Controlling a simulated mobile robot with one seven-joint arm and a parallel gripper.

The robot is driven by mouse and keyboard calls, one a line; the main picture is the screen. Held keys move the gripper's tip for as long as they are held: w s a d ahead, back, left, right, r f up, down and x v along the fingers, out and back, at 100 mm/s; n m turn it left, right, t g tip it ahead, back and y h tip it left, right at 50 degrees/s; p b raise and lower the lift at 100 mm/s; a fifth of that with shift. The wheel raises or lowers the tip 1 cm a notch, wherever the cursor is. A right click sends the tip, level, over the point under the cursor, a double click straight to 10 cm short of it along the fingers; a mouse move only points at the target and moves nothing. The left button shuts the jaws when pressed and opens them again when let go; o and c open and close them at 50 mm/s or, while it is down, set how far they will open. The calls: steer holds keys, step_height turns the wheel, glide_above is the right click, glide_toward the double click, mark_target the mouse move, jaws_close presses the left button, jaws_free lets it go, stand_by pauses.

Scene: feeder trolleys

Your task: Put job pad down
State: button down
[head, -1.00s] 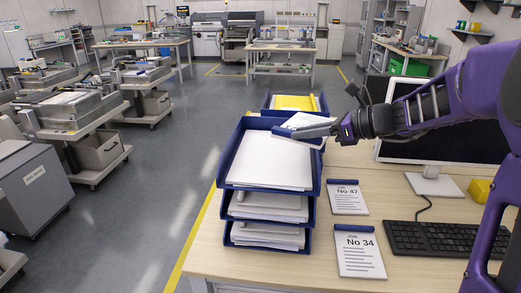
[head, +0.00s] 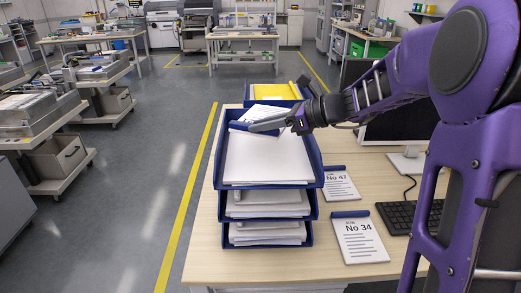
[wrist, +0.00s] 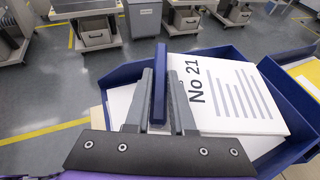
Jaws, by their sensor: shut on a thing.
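My gripper (wrist: 160,92) is shut on the blue bound edge of a white job pad marked No 21 (wrist: 235,95). In the head view the pad (head: 262,113) is over the back part of the top tray (head: 318,165) of a blue stacked letter tray, above white paper (head: 265,160). I cannot tell whether the pad touches the paper. My gripper shows in the head view (head: 270,124), reaching in from the right. Two other pads, No 47 (head: 340,185) and No 34 (head: 360,240), lie flat on the desk to the right of the trays.
The two lower trays (head: 267,203) hold paper. Another blue tray with a yellow item (head: 275,98) stands behind. A monitor (head: 385,132) and a keyboard (head: 412,215) are at right. The wooden desk (head: 205,262) has a bare strip at its left edge, beside open floor.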

mark_target(263, 162)
step_height(263, 162, down, 8)
steer(key=shift+r+b, duration=0.15)
steer(key=shift+b, duration=0.65)
steer(key=c, duration=0.8)
jaws_free()
steer(key=shift+o, duration=0.2)
steer(key=shift+d, duration=0.1)
steer(key=p+v, duration=0.1)
steer(key=v, duration=1.1)
steer(key=shift+s+p, duration=0.1)
steer(key=shift+p, duration=0.3)
